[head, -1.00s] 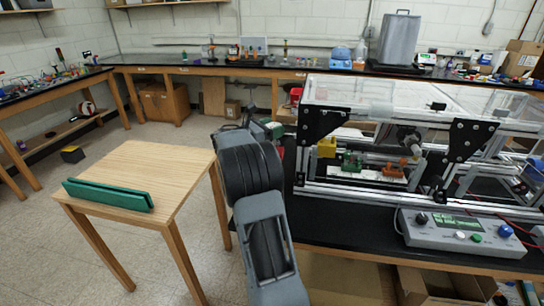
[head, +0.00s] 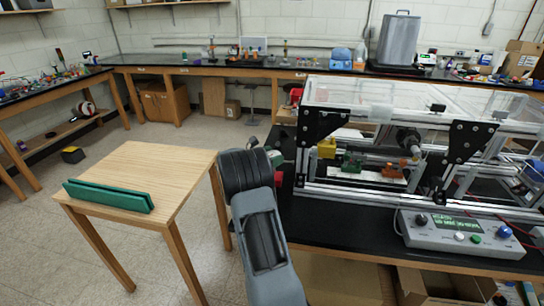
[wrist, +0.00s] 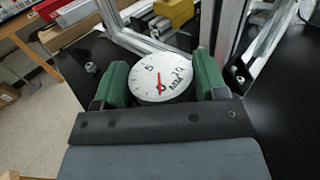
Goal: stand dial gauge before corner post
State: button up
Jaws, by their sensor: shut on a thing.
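The dial gauge (wrist: 163,75) has a round white face with a red needle and shows in the wrist view. My gripper (wrist: 160,66) is shut on it, with one green finger pad on each side. The corner post (wrist: 228,32) is a vertical aluminium profile just beyond the gauge and a little right in the wrist view. In the head view the post (head: 299,160) stands at the left front of the extrusion frame, and my gripper is mostly hidden behind my arm. The gauge's underside is hidden, so I cannot tell whether it touches the bench.
The black bench top (head: 330,219) has free room before the frame. A grey control box (head: 462,234) stands at the right. Inside the frame is a yellow block (head: 326,148). A wooden table (head: 160,165) with a green grooved holder (head: 108,196) stands at the left.

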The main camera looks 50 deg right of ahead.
dwell(0.3)
jog(key=o, duration=1.7)
jog(key=shift+f, duration=0.1)
jog(key=shift+a, duration=0.15)
jog(key=b+v, duration=0.2)
jog(key=v, duration=1)
jog(key=s+a+m+t+y, duration=0.2)
jog(key=s+a+m+y, duration=0.3)
jog(key=a, duration=0.4)
jog(key=s+a+m+t+y, duration=0.3)
jog(key=s+a+m+y, duration=0.2)
jog(key=s+a, duration=0.3)
jog(key=s+a+f+m+t+y, duration=0.1)
jog(key=s+a+m+t+y, duration=0.2)
jog(key=a, duration=0.8)
jog(key=s+m+y, duration=0.2)
jog(key=s+y, duration=0.1)
jog(key=y, duration=0.1)
jog(key=shift+s+y, duration=0.3)
jog(key=shift+s, duration=0.1)
